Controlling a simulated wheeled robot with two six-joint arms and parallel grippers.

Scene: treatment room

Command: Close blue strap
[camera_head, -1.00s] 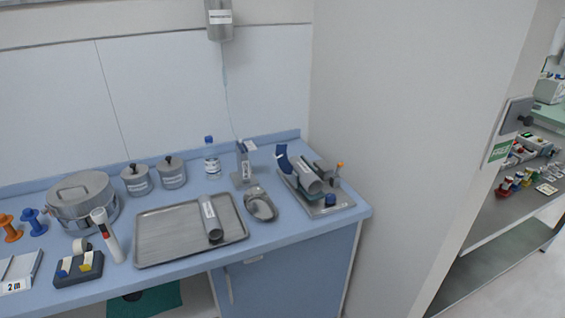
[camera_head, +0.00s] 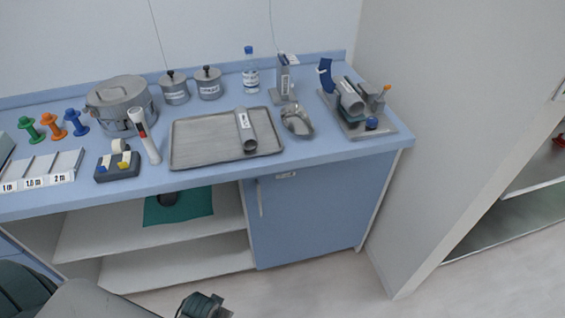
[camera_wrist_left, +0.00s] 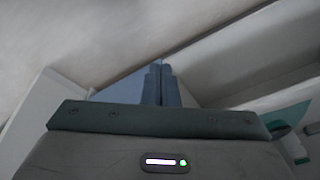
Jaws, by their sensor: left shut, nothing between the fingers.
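The blue strap (camera_head: 326,76) stands up, curved and open, at the left side of a grey holder device (camera_head: 362,128) at the right end of the counter. A grey cylinder (camera_head: 349,93) lies tilted in the device, and the strap is not over it. My left gripper (camera_head: 207,306) is at the bottom edge of the head view, low in front of the counter and far from the strap. In the left wrist view its fingers (camera_wrist_left: 161,84) are together with nothing between them. My right gripper is not in view.
A metal tray (camera_head: 190,160) with another grey tube (camera_head: 246,130) lies mid-counter. A kidney dish (camera_head: 297,120) and a grey upright dispenser (camera_head: 284,82) stand left of the device. A wall (camera_head: 450,90) borders the counter on the right. An open shelf lies below.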

